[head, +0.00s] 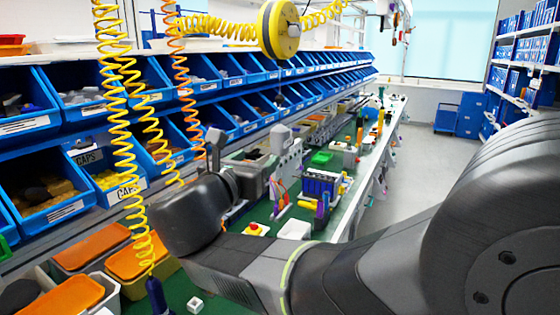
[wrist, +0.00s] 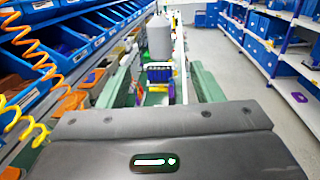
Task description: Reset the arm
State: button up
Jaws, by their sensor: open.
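My dark grey arm reaches from the right edge of the head view across the green-topped bench. My gripper (head: 248,150) is at its far end, over the bench in front of the blue bins, and partly hidden by my wrist. In the wrist view my gripper (wrist: 166,72) shows two pale green fingers standing wide apart, pointing along the bench. They are open, and I see nothing held between them. A yellow box with a red button (head: 256,229) sits on the bench beyond my forearm. I cannot pick out a rotary switch for certain.
Rows of blue bins (head: 120,190) line the left. Coiled yellow hoses (head: 132,150) hang before them. A blue-and-black module (head: 321,184), a white tray (head: 295,230) and a small white cube (head: 194,305) are on the bench. The aisle floor (head: 425,165) is clear.

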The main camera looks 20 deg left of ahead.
aim_at(277, 143)
jog(key=shift+w, duration=0.1)
jog(key=shift+w+d+p, duration=0.15)
jog(key=shift+w+p, duration=0.2)
jog(key=shift+w, duration=3.05)
jog(key=shift+w+d+p, duration=0.1)
jog(key=shift+w+p, duration=0.25)
jog(key=shift+w, duration=3.05)
